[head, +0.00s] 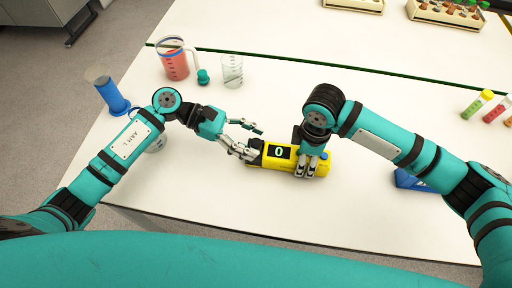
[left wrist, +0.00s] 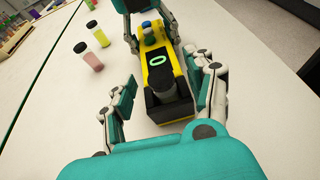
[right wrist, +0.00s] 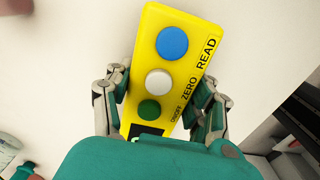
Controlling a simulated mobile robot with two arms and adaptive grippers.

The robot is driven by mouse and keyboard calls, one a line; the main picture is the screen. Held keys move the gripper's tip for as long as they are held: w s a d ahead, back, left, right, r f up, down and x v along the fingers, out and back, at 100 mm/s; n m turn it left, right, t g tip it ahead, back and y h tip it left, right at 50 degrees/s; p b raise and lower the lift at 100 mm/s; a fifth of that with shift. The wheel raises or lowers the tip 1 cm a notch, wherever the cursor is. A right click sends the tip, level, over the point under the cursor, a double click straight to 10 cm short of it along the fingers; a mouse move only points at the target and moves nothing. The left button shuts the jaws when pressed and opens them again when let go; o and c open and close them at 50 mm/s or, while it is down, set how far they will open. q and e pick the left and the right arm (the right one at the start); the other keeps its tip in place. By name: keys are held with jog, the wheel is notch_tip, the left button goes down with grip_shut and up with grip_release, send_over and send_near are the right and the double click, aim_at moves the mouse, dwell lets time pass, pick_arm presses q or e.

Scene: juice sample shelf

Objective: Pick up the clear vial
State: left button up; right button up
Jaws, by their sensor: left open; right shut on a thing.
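A yellow meter (head: 320,168) with a black display reading 0 lies on the white table.
A jug of red liquid (head: 175,66), a green stopper (head: 203,77), a clear beaker (head: 232,71) and a blue cylinder (head: 112,97) stand at left. Capped green (head: 477,104) and red (head: 496,110) vials stand at right. A blue object (head: 405,181) is partly behind my right arm.

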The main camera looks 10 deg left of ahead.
aim_at(252, 142)
pick_arm(q)
jog(key=shift+d+f, duration=0.1)
jog(key=shift+d, duration=0.1)
jog(key=shift+a, duration=0.1)
grip_shut()
notch_tip(252, 142, up, 10)
dwell(0.7)
pick_arm(e)
jog(key=o, duration=1.6)
jog(key=shift+c, duration=0.2)
